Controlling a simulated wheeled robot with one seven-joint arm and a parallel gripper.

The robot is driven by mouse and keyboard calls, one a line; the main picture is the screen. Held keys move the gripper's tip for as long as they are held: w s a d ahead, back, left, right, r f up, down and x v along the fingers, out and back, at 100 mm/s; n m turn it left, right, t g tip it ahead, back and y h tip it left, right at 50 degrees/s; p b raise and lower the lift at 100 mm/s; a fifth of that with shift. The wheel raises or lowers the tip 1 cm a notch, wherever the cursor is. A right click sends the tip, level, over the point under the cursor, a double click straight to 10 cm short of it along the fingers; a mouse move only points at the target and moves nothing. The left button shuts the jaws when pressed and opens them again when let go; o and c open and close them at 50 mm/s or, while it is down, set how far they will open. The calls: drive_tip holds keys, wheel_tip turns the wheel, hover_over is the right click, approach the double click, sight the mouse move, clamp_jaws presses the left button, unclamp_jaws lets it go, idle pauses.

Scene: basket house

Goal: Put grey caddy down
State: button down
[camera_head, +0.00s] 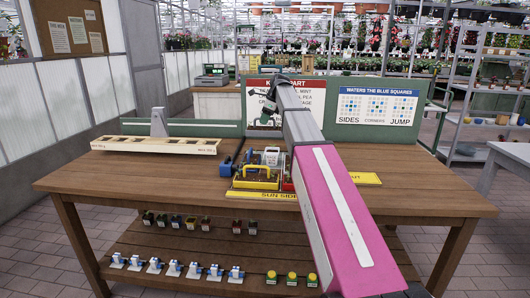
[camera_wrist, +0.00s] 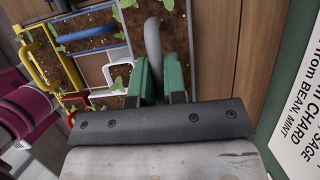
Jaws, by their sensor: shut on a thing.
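My gripper shows in the wrist view (camera_wrist: 160,82), with its two green fingers shut on a curved grey handle of the grey caddy (camera_wrist: 152,38). In the head view my gripper (camera_head: 266,117) is small and partly hidden by my arm, in front of the red-and-white sign. To its left in the wrist view lies a soil-filled bed (camera_wrist: 75,55) with seedlings. A yellow handle (camera_wrist: 32,62), a blue handle (camera_wrist: 85,34) and a white handle (camera_wrist: 112,76) stand in it.
The bed sits mid-bench, with a yellow "SUN SIDE" strip (camera_head: 277,195) in front. A pale wooden rack (camera_head: 155,145) lies left. Green back panels carry a red sign (camera_head: 315,97) and a blue sign (camera_head: 377,105). The wooden bench (camera_head: 120,180) has bare room at left and right.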

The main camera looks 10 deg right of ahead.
wheel_tip(320, 180, down, 10)
drive_tip(key=shift+a+f, duration=0.1)
drive_tip(key=shift+a, duration=0.05)
idle(0.4)
drive_tip(key=shift+f, duration=0.1)
drive_tip(key=c, duration=1.2)
unclamp_jaws()
drive_tip(key=shift+o, duration=0.2)
drive_tip(key=v, duration=1.2)
